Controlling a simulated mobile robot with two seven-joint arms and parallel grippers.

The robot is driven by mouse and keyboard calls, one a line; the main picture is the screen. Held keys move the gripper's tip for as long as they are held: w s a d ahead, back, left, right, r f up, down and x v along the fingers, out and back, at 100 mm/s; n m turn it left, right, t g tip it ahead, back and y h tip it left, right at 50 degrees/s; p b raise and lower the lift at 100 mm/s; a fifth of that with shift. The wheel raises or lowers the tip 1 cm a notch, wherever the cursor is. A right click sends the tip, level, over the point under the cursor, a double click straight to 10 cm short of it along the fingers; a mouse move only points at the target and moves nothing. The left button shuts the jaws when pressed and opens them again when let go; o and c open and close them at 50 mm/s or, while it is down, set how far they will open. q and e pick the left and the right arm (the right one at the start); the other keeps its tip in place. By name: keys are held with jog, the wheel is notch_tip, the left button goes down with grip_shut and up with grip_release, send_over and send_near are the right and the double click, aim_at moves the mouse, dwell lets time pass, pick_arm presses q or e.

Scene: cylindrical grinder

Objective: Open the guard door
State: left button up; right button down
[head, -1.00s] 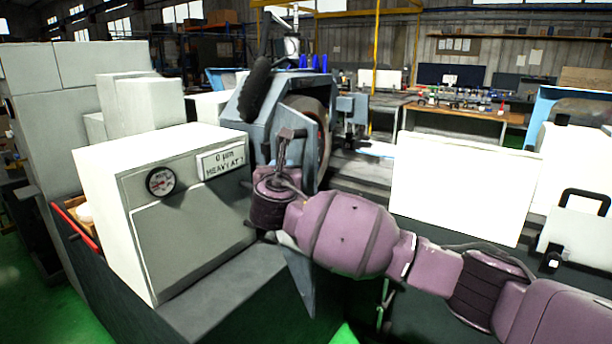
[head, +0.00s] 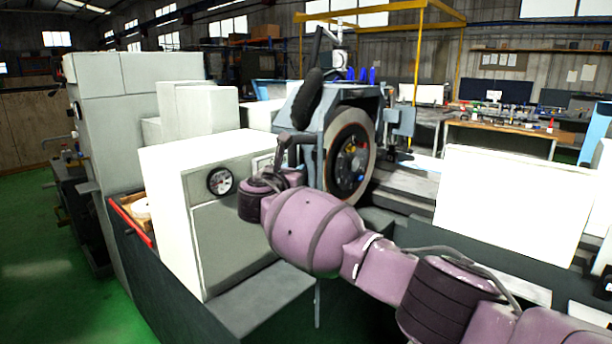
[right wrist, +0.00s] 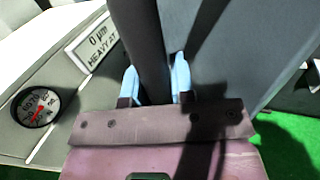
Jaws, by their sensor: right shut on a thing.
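The guard door (right wrist: 250,55) shows in the right wrist view as a grey panel right of its dark bar handle (right wrist: 142,35). My right gripper (right wrist: 155,85) is shut on this handle, one light-blue finger on each side. In the head view my right gripper (head: 287,160) is in front of the grinding wheel housing, and the door is nearly edge-on, mostly hidden by my purple arm. The grinding wheel (head: 347,155) is exposed, its face with the hub in view. My left gripper is not in view.
A white control box (head: 165,190) with a round gauge (head: 221,181) stands close left of my right gripper. A large white panel (head: 500,205) stands to the right. Green floor (head: 50,270) is clear at the left.

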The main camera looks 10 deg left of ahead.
jog(key=shift+a, duration=0.5)
jog(key=shift+h, duration=0.3)
jog(key=c, duration=1)
grip_release()
jog(key=shift+o, duration=0.2)
jog(key=v, duration=1)
jog(key=shift+s+b, duration=0.35)
jog(key=shift+b, duration=0.1)
jog(key=shift+a+m, duration=0.1)
jog(key=shift+m, duration=0.3)
